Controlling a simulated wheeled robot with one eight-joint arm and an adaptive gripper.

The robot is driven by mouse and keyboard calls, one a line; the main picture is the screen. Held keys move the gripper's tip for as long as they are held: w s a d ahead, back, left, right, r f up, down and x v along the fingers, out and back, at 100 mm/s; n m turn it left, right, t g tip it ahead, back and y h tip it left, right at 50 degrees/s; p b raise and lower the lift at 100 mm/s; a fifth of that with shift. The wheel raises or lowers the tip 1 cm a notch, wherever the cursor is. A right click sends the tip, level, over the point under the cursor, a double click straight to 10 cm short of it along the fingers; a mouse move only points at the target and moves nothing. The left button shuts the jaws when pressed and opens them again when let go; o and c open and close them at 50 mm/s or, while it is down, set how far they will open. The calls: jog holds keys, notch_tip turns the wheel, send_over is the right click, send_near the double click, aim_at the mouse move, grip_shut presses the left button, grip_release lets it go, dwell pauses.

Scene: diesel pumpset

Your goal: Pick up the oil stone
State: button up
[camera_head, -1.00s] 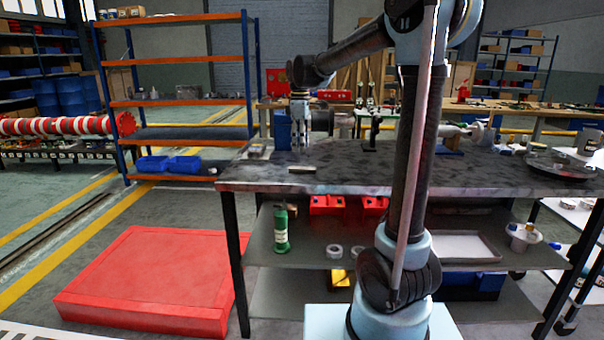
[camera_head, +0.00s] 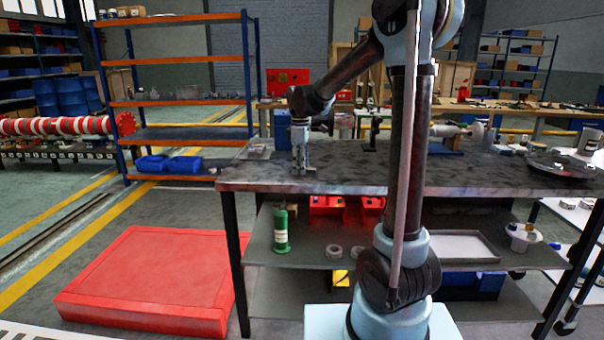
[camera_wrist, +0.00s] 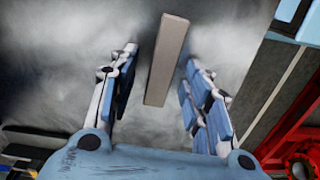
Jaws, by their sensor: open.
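The oil stone is a plain grey-brown rectangular bar (camera_wrist: 166,60), seen in the wrist view lying on the dark, smudged worktop (camera_head: 360,180). My gripper (camera_head: 302,170) points straight down over the front left part of the bench in the head view. Its fingers are open, and in the wrist view they stand on both sides of the bar (camera_wrist: 158,68), with a gap visible on each side. The bar's near end lies between the fingers and its far end extends beyond them. In the head view my gripper mostly hides the bar. I cannot tell the exact height of the fingertips above the worktop.
A blue block (camera_head: 283,128) stands behind my gripper. A vise-like machine (camera_head: 452,135) and a round metal plate (camera_head: 562,165) are farther right. The worktop around the bar is mostly clear.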

grip_shut()
jog(key=shift+r, duration=0.1)
notch_tip(320, 180, up, 18)
dwell(0.6)
